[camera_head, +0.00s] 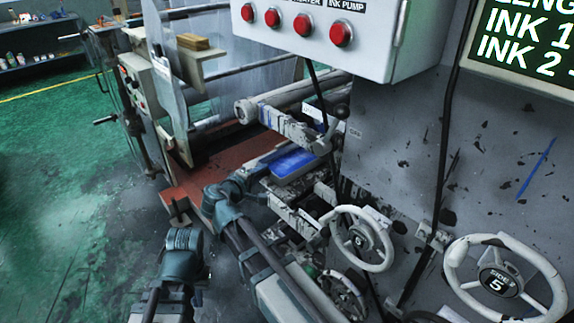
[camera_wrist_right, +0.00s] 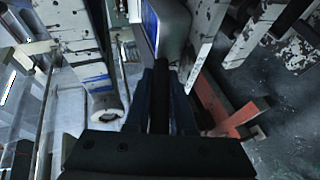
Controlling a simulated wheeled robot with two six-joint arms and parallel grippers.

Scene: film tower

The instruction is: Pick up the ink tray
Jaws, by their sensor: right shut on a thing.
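The ink tray (camera_head: 295,163) is a shallow tray with blue inside and a pale grey rim. It sits in the press frame, right of centre in the head view. In the right wrist view its pale wall (camera_wrist_right: 176,28) rises at top centre, straight ahead of the fingers. My right gripper (camera_wrist_right: 160,78) is shut on the tray's near edge; the fingers hide the exact contact. In the head view my right arm reaches to the tray from the left. My left arm (camera_head: 182,255) is folded at lower left, away from the tray; its fingers cannot be made out.
A paint-spattered roller bracket (camera_head: 290,127) stands just above the tray. Two white handwheels (camera_head: 362,238) (camera_head: 505,278) stick out at right. A white control box (camera_head: 318,38) with red buttons hangs above. The green floor at left is clear.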

